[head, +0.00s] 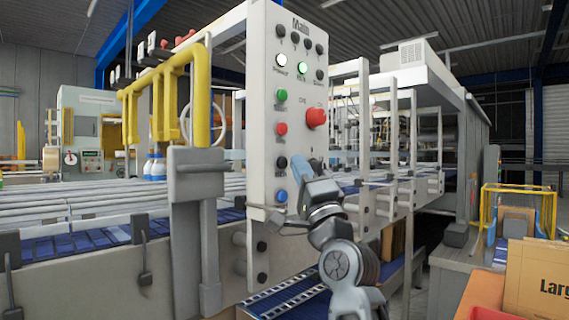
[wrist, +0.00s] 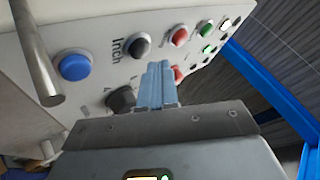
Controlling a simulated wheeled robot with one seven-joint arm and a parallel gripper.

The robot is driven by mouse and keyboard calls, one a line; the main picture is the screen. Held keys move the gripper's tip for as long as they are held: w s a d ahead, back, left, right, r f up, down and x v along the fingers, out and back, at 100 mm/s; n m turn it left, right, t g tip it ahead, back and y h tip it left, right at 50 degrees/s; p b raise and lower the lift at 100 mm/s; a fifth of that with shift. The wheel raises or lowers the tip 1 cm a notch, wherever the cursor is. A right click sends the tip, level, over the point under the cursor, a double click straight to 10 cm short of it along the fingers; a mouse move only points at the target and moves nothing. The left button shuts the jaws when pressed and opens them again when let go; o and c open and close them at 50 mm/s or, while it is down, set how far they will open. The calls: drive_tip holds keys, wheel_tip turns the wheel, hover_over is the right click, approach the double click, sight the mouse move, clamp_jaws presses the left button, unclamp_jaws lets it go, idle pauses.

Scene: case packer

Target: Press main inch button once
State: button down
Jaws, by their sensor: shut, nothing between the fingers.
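The main panel (head: 257,120) is a tall light-grey plate headed "Main". A black button (head: 282,162) sits in its left column between a red button and a blue one. In the wrist view this black button (wrist: 137,46) has the label "Inch" beside it, on the blue button's side. My gripper (head: 304,182) is in front of the panel's lower right part. In the wrist view its blue-grey fingers (wrist: 158,68) are together and empty, pointing at the panel right of and below the black button. Whether the fingertips touch the panel cannot be told.
The blue button (wrist: 75,66) and a dark knob (wrist: 121,99) are near my fingers. A large red button (head: 316,118) sits higher on the panel. A metal bar (wrist: 36,60) stands out at left. Rollers and a blue conveyor (head: 110,232) run left of the panel.

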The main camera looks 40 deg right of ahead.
drive_tip(key=s, duration=0.5)
drive_tip(key=shift+d+p, duration=0.1)
drive_tip(key=shift+p, duration=0.2)
drive_tip(key=shift+f, duration=0.1)
idle(0.8)
drive_tip(key=s+a+f+n+g+y, duration=0.15)
drive_tip(key=s+a+f+n, duration=0.25)
drive_tip(key=f, duration=0.5)
drive_tip(key=s+a+f+n+g+y, duration=0.1)
drive_tip(key=s+a+f+n+y, duration=0.2)
drive_tip(key=f, duration=0.7)
drive_tip(key=s+a+f+n+g+y, duration=0.15)
drive_tip(key=s+a+f+n, duration=0.3)
drive_tip(key=f, duration=0.45)
drive_tip(key=s+a+f+n+g+y, duration=0.1)
drive_tip(key=s+a+f+n, duration=0.3)
drive_tip(key=s, duration=0.8)
drive_tip(key=s+a+f+n+g+y, duration=0.2)
drive_tip(key=s+a+f+n+g, duration=0.2)
drive_tip(key=s, duration=0.7)
drive_tip(key=a+f, duration=0.2)
drive_tip(key=a, duration=0.1)
drive_tip(key=shift+s+g, duration=0.3)
drive_tip(key=shift+s, duration=0.05)
